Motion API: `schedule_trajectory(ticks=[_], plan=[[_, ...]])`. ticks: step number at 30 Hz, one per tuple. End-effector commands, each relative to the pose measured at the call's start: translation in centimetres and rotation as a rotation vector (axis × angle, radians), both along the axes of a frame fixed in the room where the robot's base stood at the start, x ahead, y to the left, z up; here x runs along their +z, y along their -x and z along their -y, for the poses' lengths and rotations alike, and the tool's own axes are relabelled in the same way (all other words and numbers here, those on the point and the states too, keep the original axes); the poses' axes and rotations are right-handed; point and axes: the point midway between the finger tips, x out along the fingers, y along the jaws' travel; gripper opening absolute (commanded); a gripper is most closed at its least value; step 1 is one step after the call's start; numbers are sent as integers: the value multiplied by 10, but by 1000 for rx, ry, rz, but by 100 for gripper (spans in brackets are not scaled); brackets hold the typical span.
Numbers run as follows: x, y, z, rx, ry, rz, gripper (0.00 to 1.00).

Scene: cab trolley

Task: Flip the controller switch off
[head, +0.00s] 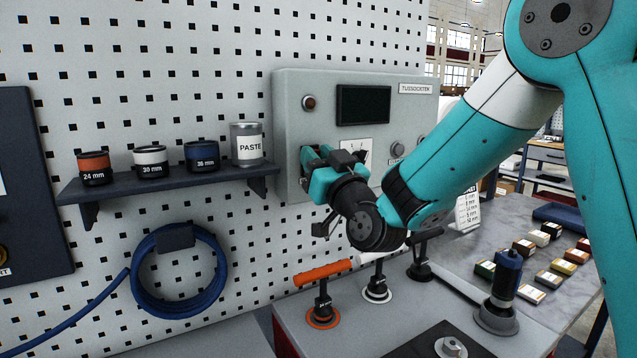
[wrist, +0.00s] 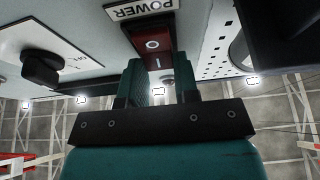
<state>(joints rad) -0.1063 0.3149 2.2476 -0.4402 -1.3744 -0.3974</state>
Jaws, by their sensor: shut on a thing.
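The grey controller box (head: 290,130) hangs on the pegboard wall, with a dark screen (head: 363,105) on its front. My gripper (head: 313,162) is at the lower left of its front, and the fingers hide the switch in the head view. In the wrist view a red rocker switch (wrist: 152,45), marked O and I, sits in a dark frame beside an upside-down POWER label (wrist: 141,9). My gripper (wrist: 160,76) has its fingers on either side of the switch's I end, shut on it. I cannot tell which half is pressed in.
A dial knob (wrist: 42,68) is close beside the gripper. A red lamp (head: 309,102) is above it on the box. A shelf (head: 170,182) with jars and a paste can (head: 247,145) is to the left. Upright handled tools (head: 322,300) stand below on the bench.

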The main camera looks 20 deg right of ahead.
Motion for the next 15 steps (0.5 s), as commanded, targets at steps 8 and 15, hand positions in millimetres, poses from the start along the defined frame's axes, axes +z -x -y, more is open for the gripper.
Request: schedule_trajectory(ticks=[8,15], plan=[[-4,1,0,1,-5,31,5],[-3,1,0,1,-5,29,5]])
